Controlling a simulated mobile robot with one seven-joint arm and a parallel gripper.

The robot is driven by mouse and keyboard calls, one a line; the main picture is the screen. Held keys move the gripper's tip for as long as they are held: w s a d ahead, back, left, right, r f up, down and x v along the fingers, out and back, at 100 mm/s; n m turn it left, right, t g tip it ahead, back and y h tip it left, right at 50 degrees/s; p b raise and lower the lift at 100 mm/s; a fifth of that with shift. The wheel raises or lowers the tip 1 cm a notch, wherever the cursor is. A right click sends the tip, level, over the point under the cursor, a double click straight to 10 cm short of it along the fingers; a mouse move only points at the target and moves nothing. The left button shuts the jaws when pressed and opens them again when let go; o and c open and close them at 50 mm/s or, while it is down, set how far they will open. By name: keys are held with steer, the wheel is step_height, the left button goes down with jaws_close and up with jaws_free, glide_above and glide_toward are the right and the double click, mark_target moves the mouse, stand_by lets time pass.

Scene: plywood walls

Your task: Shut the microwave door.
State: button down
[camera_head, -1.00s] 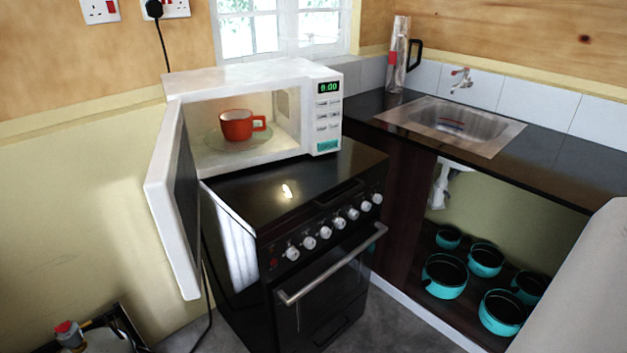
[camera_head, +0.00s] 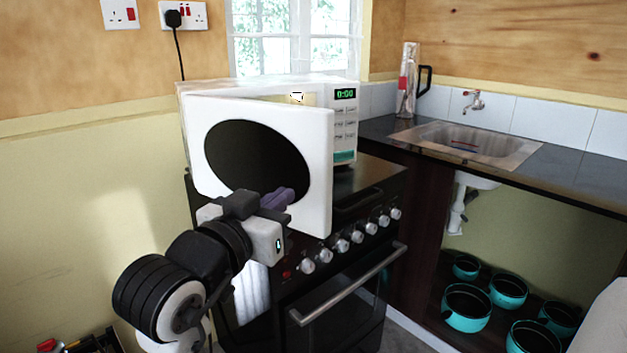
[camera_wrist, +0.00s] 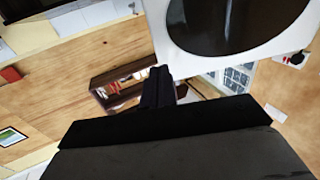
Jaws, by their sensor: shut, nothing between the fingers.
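The white microwave (camera_head: 345,125) stands on the black stove, its door (camera_head: 318,150) partly open and hinged at the left. The door's outer face, with a dark oval window, faces me, and a gap shows above its top edge. My gripper (camera_head: 284,197) is shut and empty, in front of the door's lower part. I cannot tell whether the fingers touch it. In the wrist view the door (camera_wrist: 185,55) fills the upper right, beside my shut fingers (camera_wrist: 158,85). The red cup seen inside earlier is hidden behind the door.
The black stove (camera_head: 345,285) has knobs and an oven handle in front. A sink (camera_head: 465,142) is set in the dark counter at right, with several teal pots (camera_head: 467,307) below. A wall socket with a plug (camera_head: 182,15) is behind the microwave.

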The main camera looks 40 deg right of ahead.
mark_target(322, 170)
steer(key=p+x, duration=0.2)
steer(key=p, duration=0.6)
steer(key=shift+d+r, duration=0.1)
steer(key=shift+r, duration=0.1)
steer(key=p, duration=0.3)
steer(key=shift+d, duration=0.25)
steer(key=p+x, duration=0.1)
steer(key=x, duration=0.2)
steer(key=p+x, duration=0.1)
steer(key=x, duration=0.3)
steer(key=f+p+x, duration=0.1)
steer(key=p+x, duration=0.1)
steer(key=x, duration=0.2)
steer(key=shift+d, duration=0.25)
